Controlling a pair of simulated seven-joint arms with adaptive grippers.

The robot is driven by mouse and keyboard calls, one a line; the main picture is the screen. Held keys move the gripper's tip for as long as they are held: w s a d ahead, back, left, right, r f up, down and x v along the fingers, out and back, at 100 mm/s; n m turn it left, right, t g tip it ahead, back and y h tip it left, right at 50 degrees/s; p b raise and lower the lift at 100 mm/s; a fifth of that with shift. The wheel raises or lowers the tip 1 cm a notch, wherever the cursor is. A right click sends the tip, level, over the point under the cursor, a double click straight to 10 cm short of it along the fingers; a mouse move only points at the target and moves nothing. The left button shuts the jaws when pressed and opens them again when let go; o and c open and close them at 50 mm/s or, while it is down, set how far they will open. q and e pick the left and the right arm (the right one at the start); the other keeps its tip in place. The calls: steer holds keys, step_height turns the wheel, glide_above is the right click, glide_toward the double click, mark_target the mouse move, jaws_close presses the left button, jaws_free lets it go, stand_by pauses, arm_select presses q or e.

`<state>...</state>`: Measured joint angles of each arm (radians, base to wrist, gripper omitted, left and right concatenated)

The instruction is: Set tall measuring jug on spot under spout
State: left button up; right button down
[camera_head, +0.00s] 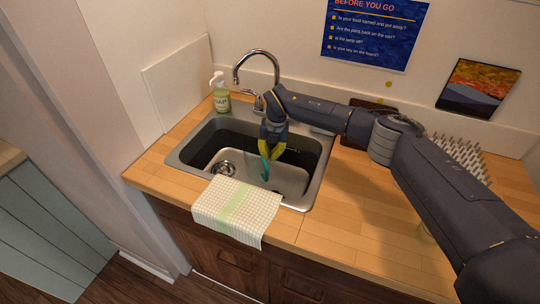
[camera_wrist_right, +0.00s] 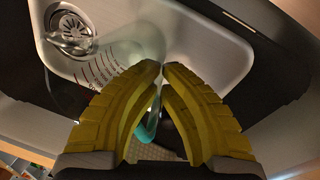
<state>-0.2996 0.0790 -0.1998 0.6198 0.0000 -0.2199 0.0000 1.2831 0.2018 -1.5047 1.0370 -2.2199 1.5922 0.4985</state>
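My right gripper (camera_head: 267,153) points down into the sink (camera_head: 312,180), in front of the faucet (camera_head: 257,52). Its yellow fingers (camera_wrist_right: 162,68) are nearly together at the tips in the wrist view. The measuring jug is clear and hard to make out; its teal handle (camera_head: 265,168) shows just below the fingers, and also between them in the wrist view (camera_wrist_right: 151,125). Printed measuring marks (camera_wrist_right: 98,70) show left of the fingers. The gripper appears shut on the handle. I cannot tell whether the jug's base touches the basin floor. My left gripper is out of view.
A soap bottle (camera_head: 220,97) stands at the sink's back left corner. A checked towel (camera_head: 236,210) hangs over the front edge. A spiked drying rack (camera_head: 462,157) stands at the right, partly behind my arm. The drain (camera_head: 224,168) is at the basin's left.

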steer(key=shift+f, duration=0.25)
steer(key=c, duration=1.6)
jaws_free()
step_height(320, 180, up, 12)
steer(key=d, duration=0.1)
steer(key=shift+d, duration=0.25)
steer(key=shift+s, duration=0.1)
